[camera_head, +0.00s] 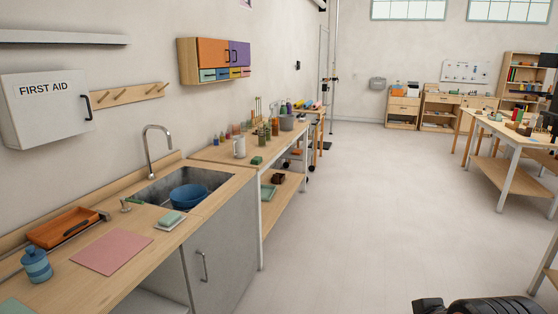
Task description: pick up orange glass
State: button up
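I cannot single out an orange glass with certainty. Several small bottles and cups, some reddish or amber, stand on the wooden workbench (222,152) beyond the sink. They are too small to tell which are glass. A black ribbed part, probably of my own arm, shows at the bottom right edge. It is cut off by the frame, and no fingertips can be made out. It is far from the bench items.
The near counter holds an orange tray (62,228), a blue jar (37,264), a pink mat (112,250) and a sink with a blue bowl (188,197). A cluttered table (511,137) stands at right. The floor (365,220) between is clear.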

aim_at(274, 121)
jog(key=i, duration=2.3)
jog(key=i+l, duration=0.15)
jog(key=i, duration=2.1)
jog(key=j+u, duration=0.05)
jog(key=j, duration=0.1)
